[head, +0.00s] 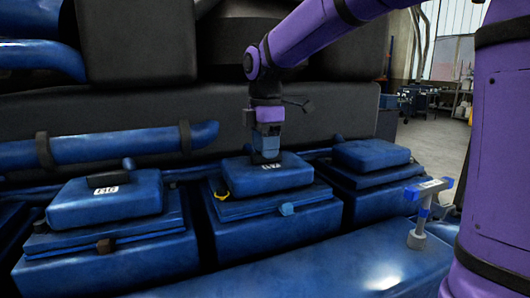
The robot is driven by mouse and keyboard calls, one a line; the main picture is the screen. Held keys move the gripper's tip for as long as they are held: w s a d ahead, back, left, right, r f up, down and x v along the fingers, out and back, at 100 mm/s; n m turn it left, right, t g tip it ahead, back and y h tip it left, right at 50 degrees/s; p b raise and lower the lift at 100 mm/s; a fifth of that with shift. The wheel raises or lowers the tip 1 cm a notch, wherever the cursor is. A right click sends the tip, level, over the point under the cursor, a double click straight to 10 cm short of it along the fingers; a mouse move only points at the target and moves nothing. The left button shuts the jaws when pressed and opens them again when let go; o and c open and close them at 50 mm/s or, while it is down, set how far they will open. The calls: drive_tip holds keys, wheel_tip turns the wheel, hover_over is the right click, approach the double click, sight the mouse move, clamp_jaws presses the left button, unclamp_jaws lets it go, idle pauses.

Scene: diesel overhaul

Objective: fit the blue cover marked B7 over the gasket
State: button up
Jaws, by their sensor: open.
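A blue cover (258,178) with a small white label sits on the middle engine housing. The label's lettering is too small to read surely. My gripper (266,153) points straight down at the top of this cover, around or just above its dark handle. It is open; whether its fingers touch the handle I cannot tell. No gasket can be made out; the cover hides most of what lies under it.
A labelled blue cover (100,207) with a black handle sits on the left housing, another cover (370,154) on the right one. A blue pipe (110,146) runs behind. A T-shaped blue and grey tool (422,212) stands on the front blue surface (320,268), otherwise clear.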

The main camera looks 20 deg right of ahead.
wheel_tip(320, 180, up, 9)
idle(0.3)
